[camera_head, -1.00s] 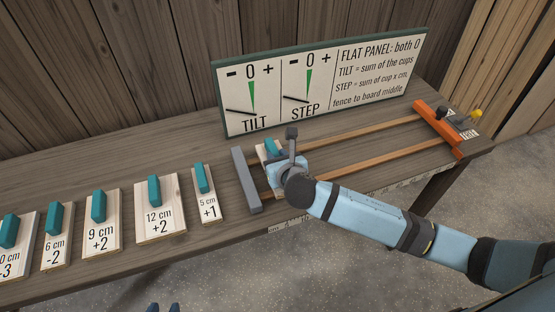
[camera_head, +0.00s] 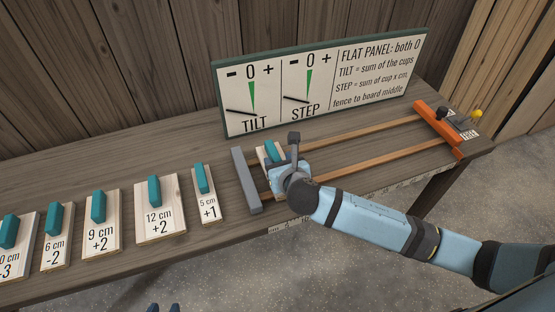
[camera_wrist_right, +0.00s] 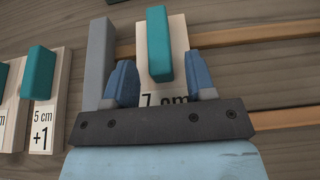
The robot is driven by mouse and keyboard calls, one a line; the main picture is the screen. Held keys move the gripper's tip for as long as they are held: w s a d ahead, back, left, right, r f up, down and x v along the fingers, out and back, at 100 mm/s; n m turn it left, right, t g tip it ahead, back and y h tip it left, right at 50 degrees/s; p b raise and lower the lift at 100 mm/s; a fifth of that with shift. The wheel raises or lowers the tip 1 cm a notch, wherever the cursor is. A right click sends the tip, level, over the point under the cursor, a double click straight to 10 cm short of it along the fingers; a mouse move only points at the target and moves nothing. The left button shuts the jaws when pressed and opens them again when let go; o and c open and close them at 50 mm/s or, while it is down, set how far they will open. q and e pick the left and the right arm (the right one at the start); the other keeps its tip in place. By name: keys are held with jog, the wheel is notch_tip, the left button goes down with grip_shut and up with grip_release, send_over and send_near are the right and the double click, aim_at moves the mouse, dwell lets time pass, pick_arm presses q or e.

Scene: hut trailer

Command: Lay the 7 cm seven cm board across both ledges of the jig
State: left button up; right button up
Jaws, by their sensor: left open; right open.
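The 7 cm board (camera_wrist_right: 180,42), pale wood with a teal handle (camera_wrist_right: 158,45), lies across the jig's far wooden ledge (camera_wrist_right: 235,35), right of the grey fence (camera_wrist_right: 98,55), with a gap. Its near end is hidden by my right gripper, so I cannot see how it meets the near ledge (camera_wrist_right: 285,118). In the head view the board (camera_head: 263,158) shows beside my right gripper (camera_head: 278,165). In the wrist view that gripper (camera_wrist_right: 162,80) is open, fingers apart either side of the board's near part, not closed on the handle. My left gripper (camera_head: 163,308) is open at the bottom edge.
An orange end block (camera_head: 437,128) closes the jig's right end. A sign with TILT and STEP dials (camera_head: 320,85) stands behind. The ledges' right stretch is clear.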

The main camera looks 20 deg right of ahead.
jog(key=v, duration=1)
jog(key=shift+s, duration=0.25)
jog(key=shift+r, duration=0.1)
